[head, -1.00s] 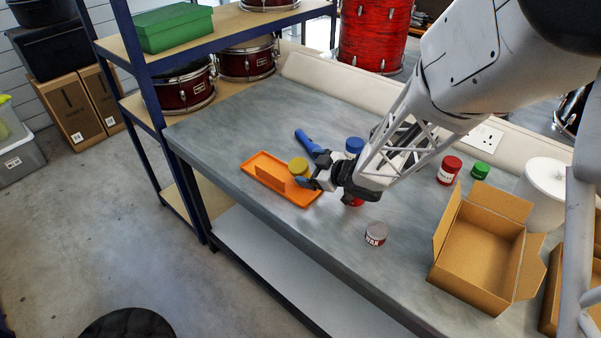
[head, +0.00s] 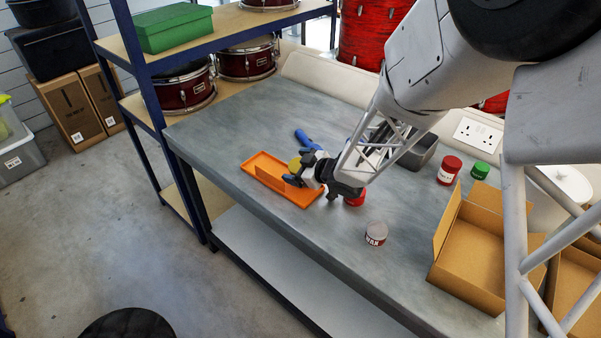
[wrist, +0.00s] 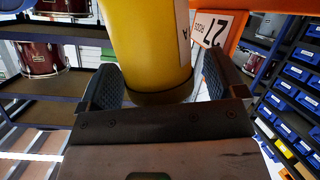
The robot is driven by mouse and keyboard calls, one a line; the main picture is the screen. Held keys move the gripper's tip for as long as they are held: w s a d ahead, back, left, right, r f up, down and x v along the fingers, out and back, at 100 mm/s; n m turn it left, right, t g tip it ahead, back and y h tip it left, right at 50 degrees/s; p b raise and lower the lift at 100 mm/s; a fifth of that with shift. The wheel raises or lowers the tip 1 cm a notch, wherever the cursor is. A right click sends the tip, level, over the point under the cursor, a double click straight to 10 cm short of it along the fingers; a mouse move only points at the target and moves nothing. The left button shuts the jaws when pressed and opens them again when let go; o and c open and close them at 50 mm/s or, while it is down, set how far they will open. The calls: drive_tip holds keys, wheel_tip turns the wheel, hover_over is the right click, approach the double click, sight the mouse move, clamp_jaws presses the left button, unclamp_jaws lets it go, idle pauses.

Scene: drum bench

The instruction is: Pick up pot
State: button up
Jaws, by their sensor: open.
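A yellow pot (head: 294,163) stands at the orange tray (head: 252,163), partly hidden behind my gripper (head: 300,176) in the head view. In the wrist view the yellow pot (wrist: 150,45) rises between the two dark, ridged fingers of my gripper (wrist: 158,85). The jaws are open around it, one finger on each side. Whether either finger touches it is unclear. An orange surface with a white label (wrist: 208,32) shows behind the pot in the wrist view.
A wax tin (head: 376,233) and a red pot (head: 355,198) stand near my wrist. A blue-handled tool (head: 302,137) lies behind the tray. A red-lidded pot (head: 449,170), a green-lidded pot (head: 480,170) and an open cardboard box (head: 468,245) are to the right.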

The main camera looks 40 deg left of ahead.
idle(0.3)
drive_tip(key=c, duration=1.1)
drive_tip(key=shift+c, duration=0.2)
drive_tip(key=shift+r, duration=0.75)
wheel_tip(320, 180, up, 2)
drive_tip(key=shift+r, duration=0.1)
drive_tip(key=s+d+r, duration=0.1)
drive_tip(key=s+d, duration=0.8)
drive_tip(key=d, duration=0.4)
drive_tip(key=shift+s+r, duration=0.15)
